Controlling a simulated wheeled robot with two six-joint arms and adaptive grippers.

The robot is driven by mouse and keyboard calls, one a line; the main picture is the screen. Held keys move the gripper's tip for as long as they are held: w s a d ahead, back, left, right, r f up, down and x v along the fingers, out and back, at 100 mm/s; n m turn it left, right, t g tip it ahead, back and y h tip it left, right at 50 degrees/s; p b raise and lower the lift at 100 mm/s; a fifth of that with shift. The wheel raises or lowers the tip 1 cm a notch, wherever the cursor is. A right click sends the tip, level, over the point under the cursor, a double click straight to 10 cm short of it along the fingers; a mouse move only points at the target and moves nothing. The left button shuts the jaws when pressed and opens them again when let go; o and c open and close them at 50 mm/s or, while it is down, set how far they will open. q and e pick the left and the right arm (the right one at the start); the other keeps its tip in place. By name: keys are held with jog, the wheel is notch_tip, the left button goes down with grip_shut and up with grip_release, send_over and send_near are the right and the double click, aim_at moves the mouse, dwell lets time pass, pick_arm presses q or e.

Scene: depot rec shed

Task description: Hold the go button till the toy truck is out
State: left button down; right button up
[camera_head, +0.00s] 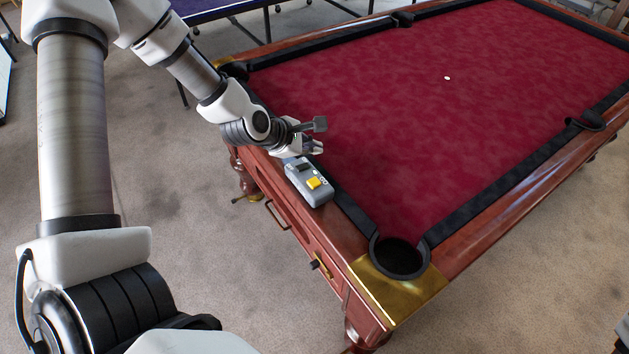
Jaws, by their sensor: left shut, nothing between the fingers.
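My left gripper (316,147) is just behind the box, near the table's rail. It is shut and holds nothing. I see no toy truck in this view. My right gripper is out of view.
The pool table has a red cloth (430,120), mostly clear, with a small white spot (447,78) on it. A corner pocket (400,256) with brass trim lies in front of the box. A blue table (205,8) stands at the back left. Carpet (200,260) is open at left.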

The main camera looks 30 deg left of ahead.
aim_at(312, 183)
pick_arm(q)
notch_tip(312, 183, down, 8)
jog(key=b, duration=0.6)
jog(key=shift+a+f+b, duration=0.1)
jog(key=shift+f+b, duration=0.35)
jog(key=shift+b, duration=0.25)
dwell(0.5)
jog(key=shift+f+b, duration=0.4)
jog(key=shift+b, duration=0.2)
